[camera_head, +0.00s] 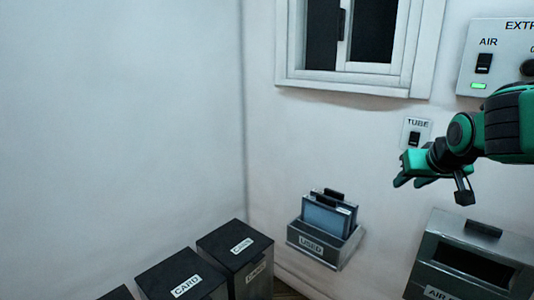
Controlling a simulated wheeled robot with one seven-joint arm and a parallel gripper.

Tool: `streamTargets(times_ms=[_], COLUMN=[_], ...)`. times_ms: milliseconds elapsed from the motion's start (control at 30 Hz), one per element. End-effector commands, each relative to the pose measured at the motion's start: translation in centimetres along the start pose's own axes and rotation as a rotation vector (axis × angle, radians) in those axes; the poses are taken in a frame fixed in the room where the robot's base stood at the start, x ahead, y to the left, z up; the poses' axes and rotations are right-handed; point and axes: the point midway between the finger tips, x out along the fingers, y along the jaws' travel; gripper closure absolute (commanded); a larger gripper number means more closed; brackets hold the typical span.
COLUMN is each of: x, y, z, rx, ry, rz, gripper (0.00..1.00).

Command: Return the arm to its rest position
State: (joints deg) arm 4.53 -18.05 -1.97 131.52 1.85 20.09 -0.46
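My arm reaches in from the right edge.
A control panel (496,52) with an AIR switch and a lit green lamp is above the arm. A metal box (490,244) is below it. Dark lidded bins (234,243) stand at bottom left. A window (350,85) is above. The left wall is bare.

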Motion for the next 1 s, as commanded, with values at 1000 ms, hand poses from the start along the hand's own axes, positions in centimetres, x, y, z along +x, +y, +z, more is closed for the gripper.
streamTargets(times_ms=[1000], x=[-10.8], y=[8.5], z=[29.7], rx=[0.372], ry=[-0.771], rz=[0.144], gripper=[0.67])
